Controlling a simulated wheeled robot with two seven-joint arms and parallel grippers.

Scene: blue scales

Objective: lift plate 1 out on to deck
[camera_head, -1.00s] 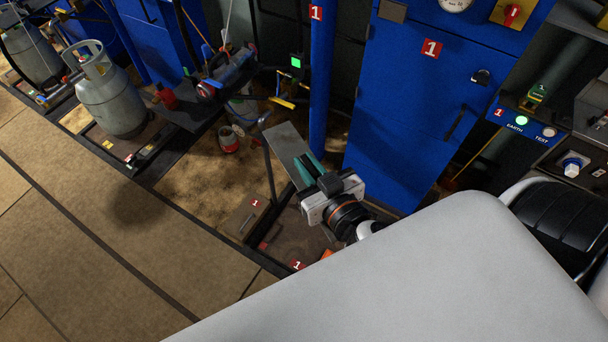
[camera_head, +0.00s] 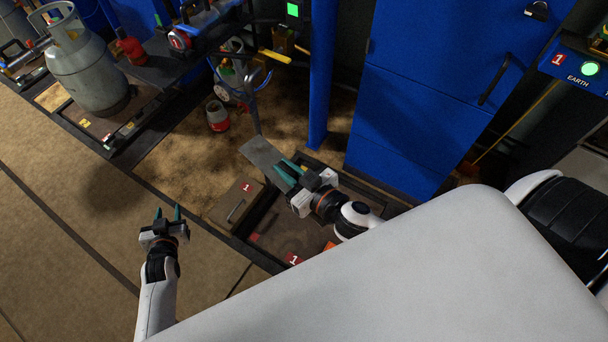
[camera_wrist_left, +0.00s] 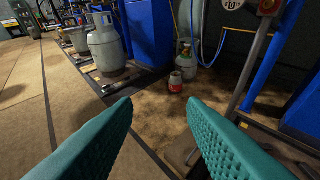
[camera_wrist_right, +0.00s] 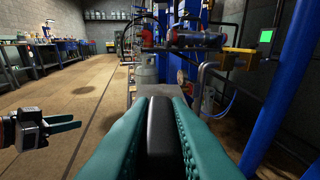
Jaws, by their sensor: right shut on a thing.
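A brown block-like plate marked with a red 1 (camera_head: 236,205) and a bar handle lies at the left edge of a dark framed bay (camera_head: 268,222). My right gripper (camera_head: 291,172) is above the bay, shut on a dark handle (camera_wrist_right: 160,135). A grey flat piece (camera_head: 262,156) extends beyond its fingers and also shows in the right wrist view (camera_wrist_right: 145,88); the join to the handle is hidden. My left gripper (camera_head: 168,217) is open and empty, left of the brown plate over the floor. It also shows in the right wrist view (camera_wrist_right: 55,128).
A blue post (camera_head: 322,75) and blue cabinet (camera_head: 420,120) stand behind the bay. A small red-and-grey canister (camera_head: 217,115) stands on the stained floor behind. A big grey cylinder (camera_head: 88,70) stands at far left. The tan deck (camera_head: 70,200) at left is clear.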

